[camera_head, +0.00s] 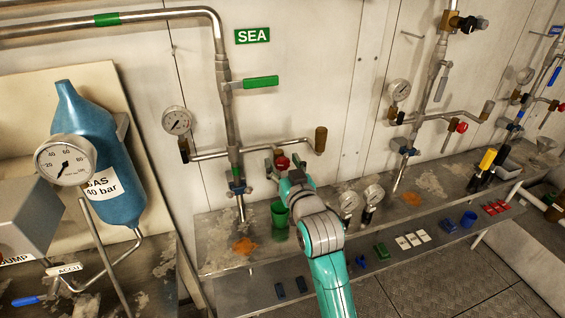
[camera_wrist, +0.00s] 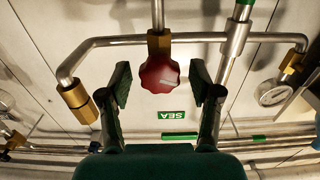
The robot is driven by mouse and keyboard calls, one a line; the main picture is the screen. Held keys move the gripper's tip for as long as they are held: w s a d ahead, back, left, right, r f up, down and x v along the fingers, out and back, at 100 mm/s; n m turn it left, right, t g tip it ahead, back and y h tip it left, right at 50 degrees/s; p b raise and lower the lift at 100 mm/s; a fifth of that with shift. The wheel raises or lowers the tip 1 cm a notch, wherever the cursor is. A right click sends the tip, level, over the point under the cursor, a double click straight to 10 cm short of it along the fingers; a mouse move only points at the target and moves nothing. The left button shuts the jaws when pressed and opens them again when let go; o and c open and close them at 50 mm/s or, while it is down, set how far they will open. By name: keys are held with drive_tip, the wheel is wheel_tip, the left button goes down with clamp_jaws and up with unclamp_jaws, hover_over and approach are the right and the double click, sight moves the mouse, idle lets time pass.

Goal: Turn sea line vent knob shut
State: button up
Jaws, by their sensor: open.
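The sea line vent knob (camera_head: 283,162) is red and sits on a short branch of the pipe under the green SEA sign (camera_head: 252,36). In the wrist view the red knob (camera_wrist: 159,74) has a lobed rim, a pale mark on its face and a brass fitting behind it. My gripper (camera_wrist: 161,84) is open, with one dark finger on each side of the knob and a visible gap on both sides. In the head view my gripper (camera_head: 284,172) reaches up to the knob and partly hides it.
A green lever handle (camera_head: 261,82) sticks out above the branch. A gauge (camera_head: 177,122) is on the left and a brass end fitting (camera_head: 320,139) on the right.

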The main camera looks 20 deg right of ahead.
drive_tip(key=shift+w, duration=0.35)
drive_tip(key=c, duration=1.1)
drive_tip(key=shift+m, duration=1.6)
drive_tip(key=shift+c, duration=0.2)
drive_tip(key=o, duration=1.1)
drive_tip(key=shift+o, duration=0.2)
drive_tip(key=s, duration=1.2)
